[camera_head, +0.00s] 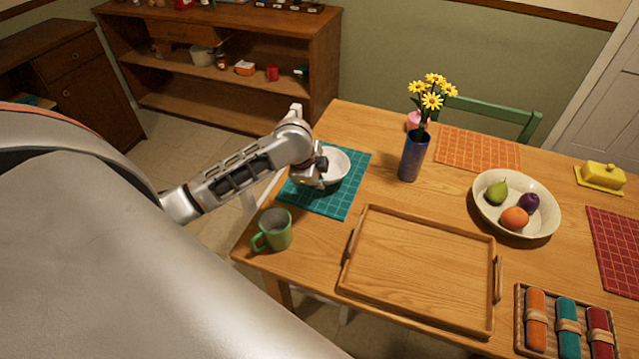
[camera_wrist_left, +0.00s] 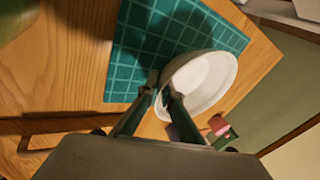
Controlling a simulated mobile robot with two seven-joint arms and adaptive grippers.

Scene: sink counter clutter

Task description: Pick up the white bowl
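The white bowl (camera_head: 336,164) is over the far part of the teal checked mat (camera_head: 338,202), at the left end of the table. My left gripper (camera_head: 318,172) is at the bowl's near left side in the head view. In the left wrist view the two fingers of the gripper (camera_wrist_left: 162,90) are close together at the rim of the bowl (camera_wrist_left: 205,80), one inside and one outside, and look shut on its wall. The bowl looks empty. I cannot tell whether it rests on the mat or is slightly raised. My right gripper is not in view.
A green mug (camera_head: 274,230) stands near the table's left edge. A wooden tray (camera_head: 420,268) lies in front, empty. A blue vase (camera_head: 412,157) with yellow flowers stands right of the bowl. A fruit bowl (camera_head: 484,210) and a napkin basket (camera_head: 519,318) are farther right.

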